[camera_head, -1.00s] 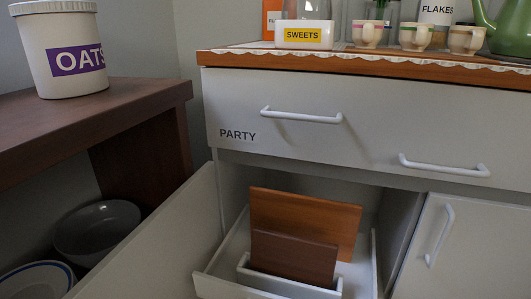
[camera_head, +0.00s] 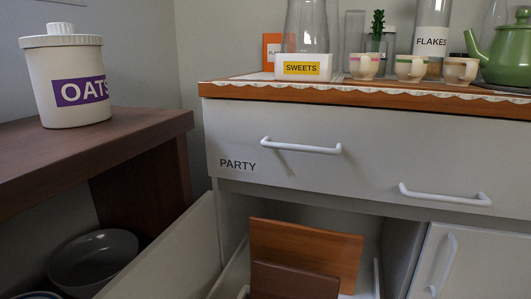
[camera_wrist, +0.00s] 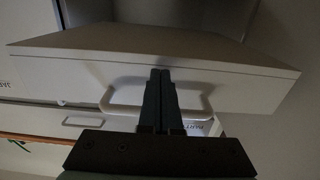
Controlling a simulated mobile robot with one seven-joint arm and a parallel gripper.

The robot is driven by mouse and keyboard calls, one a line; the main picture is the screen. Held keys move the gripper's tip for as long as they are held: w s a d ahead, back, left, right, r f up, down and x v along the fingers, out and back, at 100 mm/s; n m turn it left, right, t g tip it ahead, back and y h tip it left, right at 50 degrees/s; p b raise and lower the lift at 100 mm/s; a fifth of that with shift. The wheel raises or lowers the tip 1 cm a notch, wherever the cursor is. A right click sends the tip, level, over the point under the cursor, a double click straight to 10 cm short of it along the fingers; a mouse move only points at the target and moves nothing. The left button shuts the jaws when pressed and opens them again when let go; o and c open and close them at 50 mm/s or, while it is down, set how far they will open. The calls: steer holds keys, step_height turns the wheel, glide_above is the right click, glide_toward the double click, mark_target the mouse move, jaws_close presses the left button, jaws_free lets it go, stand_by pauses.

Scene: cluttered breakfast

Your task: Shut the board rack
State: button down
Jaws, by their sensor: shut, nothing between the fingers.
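The board rack (camera_head: 234,273) is pulled out of the open cabinet below the PARTY drawer in the head view. An orange-brown board (camera_head: 305,246) and a dark brown board (camera_head: 294,282) stand in it; its front is below the picture's edge. My gripper (camera_wrist: 160,72) shows only in the wrist view, which looks upside down. Its fingers are shut and empty, over a white bar handle (camera_wrist: 112,98) on a pale front panel (camera_wrist: 250,86), which looks like the rack's front. I cannot tell whether the fingers touch the handle or panel.
The PARTY drawer (camera_head: 235,140) above is shut. A shut cabinet door (camera_head: 462,265) is at right. The brown shelf unit (camera_head: 120,140) at left holds the OATS jar (camera_head: 65,75), with a grey bowl (camera_head: 92,262) below. Cups, a SWEETS box (camera_head: 304,68) and a green teapot (camera_head: 505,55) crowd the worktop.

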stand_by(0.7)
steer(key=shift+b+x, duration=0.3)
steer(key=shift+x, duration=0.55)
steer(key=shift+w, duration=0.15)
